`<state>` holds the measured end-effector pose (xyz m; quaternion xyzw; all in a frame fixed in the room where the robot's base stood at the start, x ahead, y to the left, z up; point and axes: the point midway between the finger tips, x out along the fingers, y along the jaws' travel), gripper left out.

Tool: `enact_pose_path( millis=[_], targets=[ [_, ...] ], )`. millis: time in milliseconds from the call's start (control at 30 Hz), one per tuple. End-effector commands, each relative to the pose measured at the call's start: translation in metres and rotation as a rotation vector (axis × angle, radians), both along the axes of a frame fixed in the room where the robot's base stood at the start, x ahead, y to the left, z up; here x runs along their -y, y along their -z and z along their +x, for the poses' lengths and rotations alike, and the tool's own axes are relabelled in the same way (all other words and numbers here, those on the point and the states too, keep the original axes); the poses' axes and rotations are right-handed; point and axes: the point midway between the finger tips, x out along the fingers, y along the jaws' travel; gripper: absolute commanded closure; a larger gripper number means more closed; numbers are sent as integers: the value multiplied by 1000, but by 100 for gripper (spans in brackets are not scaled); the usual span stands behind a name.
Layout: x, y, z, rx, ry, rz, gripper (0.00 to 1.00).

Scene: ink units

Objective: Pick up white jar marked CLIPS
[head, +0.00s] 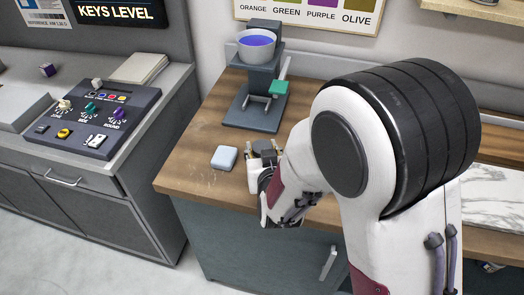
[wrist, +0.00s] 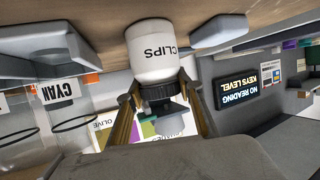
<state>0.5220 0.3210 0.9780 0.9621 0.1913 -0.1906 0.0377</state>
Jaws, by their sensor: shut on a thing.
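The white jar marked CLIPS (wrist: 153,52) shows upside down in the wrist view, its lettering turned over, with a dark lid or neck (wrist: 158,92). My gripper (wrist: 158,86) has one finger on each side of the jar's dark end and is shut on it. The jar's base is close to the wooden top; I cannot tell whether it touches. In the head view my gripper (head: 262,155) is low over the front of the wooden counter, and the jar is mostly hidden by it.
A pale blue block (head: 224,157) lies just left of my gripper on the wooden counter (head: 195,150). A grey stand (head: 252,120) with a bowl of blue liquid (head: 257,45) and a green-ended lever (head: 278,88) stands behind. A knob panel (head: 92,120) is on the left bench.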

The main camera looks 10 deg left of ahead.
Motion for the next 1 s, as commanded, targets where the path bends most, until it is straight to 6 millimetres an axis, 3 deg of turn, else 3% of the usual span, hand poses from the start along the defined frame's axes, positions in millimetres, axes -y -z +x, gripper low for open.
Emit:
enact_pose_path(
  millis=[367,1000],
  targets=[
    [0,-19,0,0,0,0,89],
    [0,-89,0,2,0,2,89]
  ],
)
